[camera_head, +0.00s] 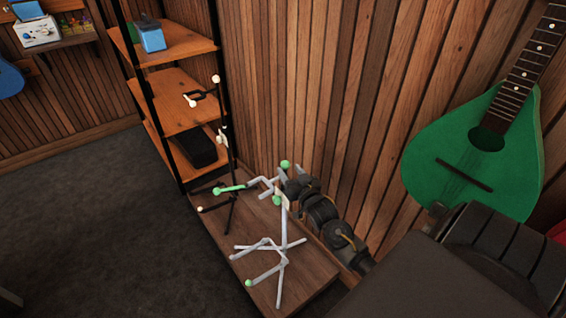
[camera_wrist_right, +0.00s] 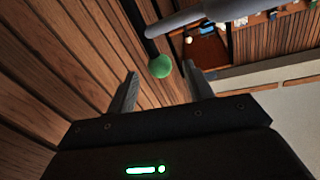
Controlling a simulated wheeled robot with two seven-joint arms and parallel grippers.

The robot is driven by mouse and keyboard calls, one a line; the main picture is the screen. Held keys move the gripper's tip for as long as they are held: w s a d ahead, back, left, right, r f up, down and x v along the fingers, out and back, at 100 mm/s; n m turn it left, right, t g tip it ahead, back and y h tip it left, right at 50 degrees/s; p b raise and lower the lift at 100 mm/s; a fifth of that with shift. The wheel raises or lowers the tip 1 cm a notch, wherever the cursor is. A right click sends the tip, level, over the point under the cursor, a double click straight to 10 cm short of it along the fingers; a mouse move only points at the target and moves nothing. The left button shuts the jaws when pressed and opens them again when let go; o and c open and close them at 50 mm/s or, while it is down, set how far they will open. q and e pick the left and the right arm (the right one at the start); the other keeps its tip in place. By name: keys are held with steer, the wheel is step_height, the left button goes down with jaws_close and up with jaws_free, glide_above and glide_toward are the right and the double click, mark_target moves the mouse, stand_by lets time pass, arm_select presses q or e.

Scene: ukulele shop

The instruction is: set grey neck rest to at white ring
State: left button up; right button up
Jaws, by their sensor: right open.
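A grey stand (camera_head: 283,245) with green tips stands on the low wooden platform. Its grey neck rest (camera_head: 262,182) is at the top, with a green-tipped end (camera_head: 284,164). My right gripper (camera_head: 284,177) is at the neck rest, reaching in from the wall side, with its fingers open. In the right wrist view the green tip (camera_wrist_right: 160,67) shows between the open fingers (camera_wrist_right: 160,85), and a grey bar (camera_wrist_right: 200,15) crosses above. I cannot clearly make out the white ring on the post. My left gripper is out of view.
A black stand with pale tips (camera_head: 231,190) is close behind on the platform (camera_head: 300,268). A wooden shelf unit (camera_head: 180,50) stands behind it. The slatted wall (camera_head: 310,90) is close beside my right arm. A green ukulele (camera_head: 450,170) hangs at right. Floor at left is clear.

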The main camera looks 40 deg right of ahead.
mark_target(283, 162)
steer(key=x, duration=0.6)
jaws_close()
stand_by(0.3)
